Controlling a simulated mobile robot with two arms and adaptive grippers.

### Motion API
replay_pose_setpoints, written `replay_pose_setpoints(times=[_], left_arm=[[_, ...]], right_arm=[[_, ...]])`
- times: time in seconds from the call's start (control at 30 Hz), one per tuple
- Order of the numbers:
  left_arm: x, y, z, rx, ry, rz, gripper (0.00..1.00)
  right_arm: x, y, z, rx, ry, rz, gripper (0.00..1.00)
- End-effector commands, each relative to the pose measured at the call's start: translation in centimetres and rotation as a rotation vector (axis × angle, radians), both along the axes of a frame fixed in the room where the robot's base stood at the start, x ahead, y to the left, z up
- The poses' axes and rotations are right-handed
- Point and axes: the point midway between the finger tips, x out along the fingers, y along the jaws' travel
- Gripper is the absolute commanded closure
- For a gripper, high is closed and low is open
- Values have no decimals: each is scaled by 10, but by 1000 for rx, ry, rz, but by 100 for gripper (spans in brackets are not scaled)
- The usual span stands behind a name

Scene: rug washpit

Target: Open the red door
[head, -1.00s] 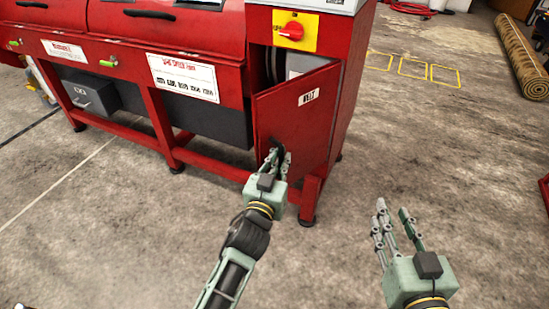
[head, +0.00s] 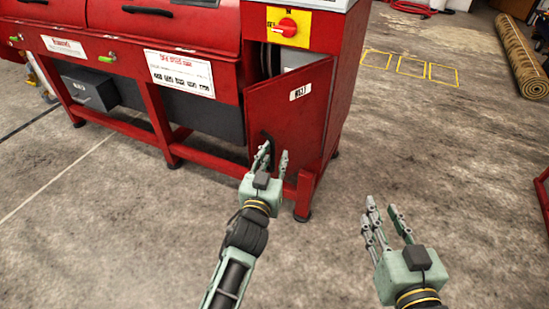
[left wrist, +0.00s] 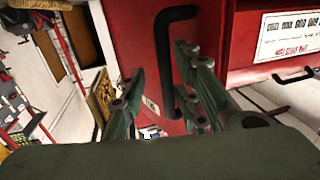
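The red door (head: 308,112) with a white label stands ajar at the right end of the red machine. A dark gap shows along its top. Its black handle (head: 266,140) is on the door's left side. My left gripper (head: 275,156) is at the handle with its fingers spread. In the left wrist view the handle (left wrist: 163,45) rises between the separated fingers (left wrist: 160,92); I see no finger closed around it. Whether a finger touches it cannot be told. My right gripper (head: 382,208) is open and empty above the floor at the lower right.
The red machine (head: 120,40) fills the upper left, with a red rotary switch (head: 287,27) on a yellow plate above the door. A rolled rug (head: 522,58) lies at the far right. The concrete floor in front and to the right is clear.

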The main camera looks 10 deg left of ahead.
Motion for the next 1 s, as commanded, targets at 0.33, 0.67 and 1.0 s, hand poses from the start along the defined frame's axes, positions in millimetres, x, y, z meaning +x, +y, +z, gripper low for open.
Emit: replay_pose_setpoints(times=[0.33,0.67,1.0], left_arm=[[-2,-2,2,-5,-4,-3,70],[-51,1,0,-6,-1,-2,70],[-76,3,1,-4,-3,-1,70]], right_arm=[[0,1,0,0,-1,4,69],[0,1,0,-1,0,2,69],[0,0,0,-1,-1,1,69]])
